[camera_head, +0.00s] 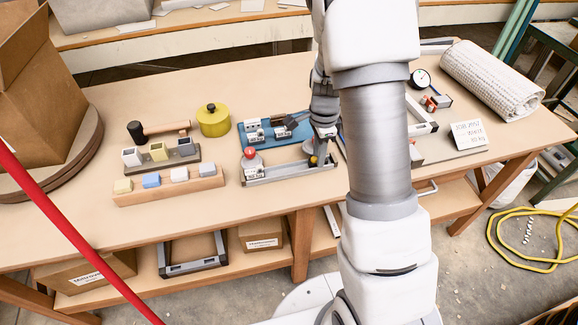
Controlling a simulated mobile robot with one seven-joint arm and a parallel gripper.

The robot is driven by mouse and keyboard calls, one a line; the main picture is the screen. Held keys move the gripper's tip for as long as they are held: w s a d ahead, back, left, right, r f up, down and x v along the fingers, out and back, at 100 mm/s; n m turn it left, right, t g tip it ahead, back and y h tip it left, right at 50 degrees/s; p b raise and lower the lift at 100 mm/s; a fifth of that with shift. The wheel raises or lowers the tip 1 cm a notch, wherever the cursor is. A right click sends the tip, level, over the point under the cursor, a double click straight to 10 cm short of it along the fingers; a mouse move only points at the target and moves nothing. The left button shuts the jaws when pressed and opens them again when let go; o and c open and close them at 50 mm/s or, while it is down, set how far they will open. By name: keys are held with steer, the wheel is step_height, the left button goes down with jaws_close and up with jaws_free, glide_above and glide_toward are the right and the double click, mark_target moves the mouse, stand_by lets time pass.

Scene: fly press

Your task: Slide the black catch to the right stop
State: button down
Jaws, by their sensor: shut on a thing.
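A grey metal rail fixture (288,175) lies along the front part of the workbench, with a red knob (249,153) over its left end. My gripper (321,140) points down at the right part of this fixture. It is shut on a small dark part there, which looks like the black catch (320,150). The fingers and my arm hide most of this part, so its exact place against the right stop cannot be told. A small yellow-brown knob (313,160) shows just below the fingers.
Behind the fixture is a blue tray (290,136) with grey blocks. To the left stand a yellow pot (213,120), a hammer (158,130) and a wooden block rack (170,191). To the right are a dial gauge (420,78), a sign (468,134) and a rolled mat (490,80).

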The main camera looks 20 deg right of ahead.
steer(key=shift+d, duration=0.5)
steer(key=c, duration=1.2)
jaws_free()
steer(key=shift+d, duration=0.15)
steer(key=o, duration=0.6)
steer(key=shift+c, duration=0.2)
steer(key=shift+c, duration=1.2)
steer(key=shift+r, duration=0.1)
steer(key=shift+r+p, duration=3)
steer(key=shift+r, duration=0.5)
